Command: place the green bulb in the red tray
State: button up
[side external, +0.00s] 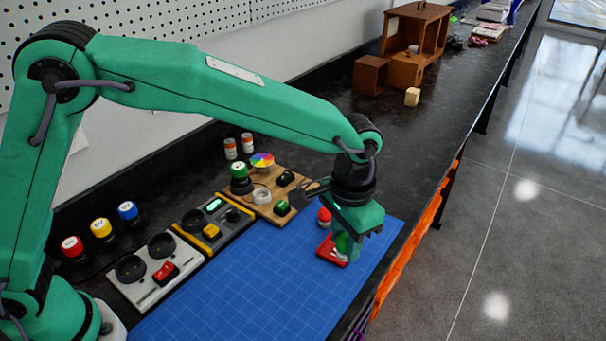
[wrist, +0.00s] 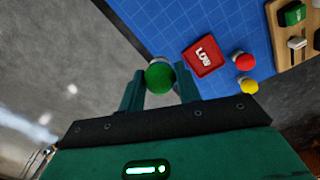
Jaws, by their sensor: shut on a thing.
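My gripper (wrist: 160,90) is shut on the green bulb (wrist: 160,76), which sits between the two fingertips in the wrist view. In the side view the bulb (side external: 342,241) shows partly, with the gripper (side external: 345,250) around it. The red tray (wrist: 204,57), a small square with white lettering, lies on the blue mat. In the wrist view it is to the right of and above the bulb, apart from it. In the side view the tray (side external: 327,252) is partly hidden behind the gripper.
A red bulb (wrist: 243,61) and a yellow bulb (wrist: 248,87) stand beside the tray. The blue mat (side external: 240,285) is otherwise largely clear. A wooden board (side external: 257,207) with parts and a white socket panel (side external: 152,278) border it. The bench edge with orange bins (side external: 410,250) is close on the right.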

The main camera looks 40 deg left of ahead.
jog(key=w+a+f, duration=0.2)
jog(key=w, duration=0.1)
jog(key=w+a+f, duration=0.2)
jog(key=w, duration=0.1)
jog(key=w+a+f, duration=0.1)
jog(key=w+f, duration=0.1)
jog(key=w, duration=0.1)
jog(key=shift+a+f, duration=0.25)
jog(key=shift+a, duration=0.15)
jog(key=shift+f, duration=2)
jog(key=o, duration=1)
jog(key=shift+f, duration=0.1)
jog(key=shift+c, duration=0.2)
notch_tip(320, 180, up, 12)
